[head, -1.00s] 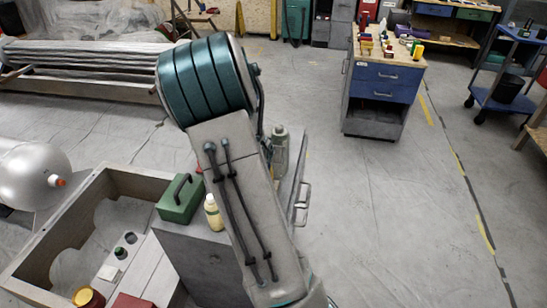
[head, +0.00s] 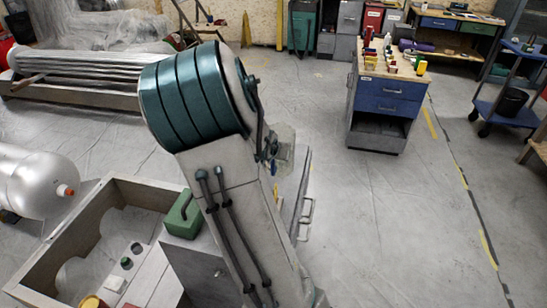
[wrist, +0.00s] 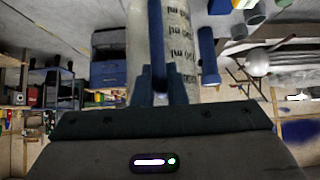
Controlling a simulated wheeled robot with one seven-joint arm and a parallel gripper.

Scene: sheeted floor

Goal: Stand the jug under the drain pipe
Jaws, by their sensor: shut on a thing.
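The jug (wrist: 135,30) is a clear vessel with dark printed scale marks in the wrist view. My gripper (wrist: 182,50) has its dark blue fingers shut on it. A silver tank (head: 30,180) at the left has a short orange-tipped outlet (head: 66,190). I cannot tell whether this is the drain pipe. The jug is well to the right of that outlet in the head view.
An open-topped grey box (head: 135,190) stands by the tank. A green toolbox (head: 183,215) sits on a grey cabinet (head: 200,265) close to my arm. A blue drawer cabinet (head: 388,95) with small items stands farther back. The floor (head: 385,220) at the right is clear.

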